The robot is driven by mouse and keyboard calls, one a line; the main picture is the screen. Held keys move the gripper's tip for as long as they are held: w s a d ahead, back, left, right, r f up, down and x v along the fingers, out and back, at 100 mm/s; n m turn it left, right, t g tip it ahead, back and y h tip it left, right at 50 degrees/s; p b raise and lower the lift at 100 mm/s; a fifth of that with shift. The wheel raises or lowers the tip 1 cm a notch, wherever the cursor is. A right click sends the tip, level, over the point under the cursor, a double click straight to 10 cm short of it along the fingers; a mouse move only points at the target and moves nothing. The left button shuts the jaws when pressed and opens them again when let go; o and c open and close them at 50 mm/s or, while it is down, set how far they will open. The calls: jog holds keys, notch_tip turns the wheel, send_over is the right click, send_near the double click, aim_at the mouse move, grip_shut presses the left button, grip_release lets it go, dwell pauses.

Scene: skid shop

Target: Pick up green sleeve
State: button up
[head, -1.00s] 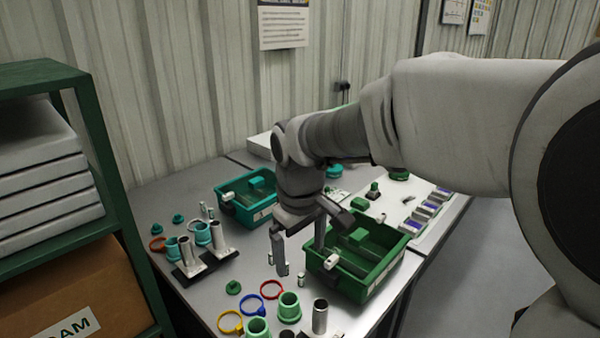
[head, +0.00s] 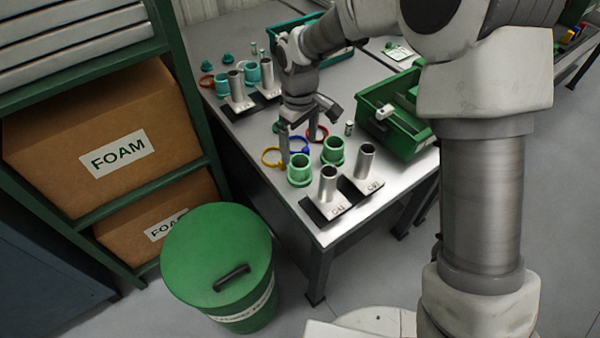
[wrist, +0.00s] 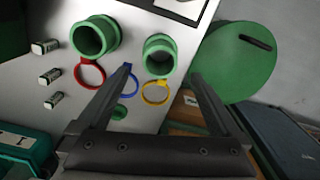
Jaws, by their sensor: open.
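Two green sleeves stand upright on the table near its front corner. The left sleeve (head: 299,170) is beside the yellow ring, and the right sleeve (head: 334,152) is by the red ring. In the wrist view the first one (wrist: 159,58) appears beyond and between my fingertips, and the other (wrist: 95,36) lies to the left. My gripper (head: 298,148) points down just behind the sleeves, over the rings. My gripper (wrist: 161,74) is open with nothing between its fingers. Whether a finger touches a sleeve or ring cannot be told.
Two steel posts (head: 328,184) on black bases stand in front of the sleeves. A yellow ring (wrist: 155,92), a blue ring (wrist: 129,88) and a red ring (wrist: 89,74) lie close by. A green bin (head: 410,140) stands right. A lidded green barrel (head: 218,258) stands on the floor.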

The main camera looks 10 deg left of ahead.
aim_at(300, 166)
notch_tip(300, 166, down, 8)
jog(key=shift+d+f+b, duration=0.1)
jog(key=shift+b, duration=0.95)
jog(key=c, duration=1.4)
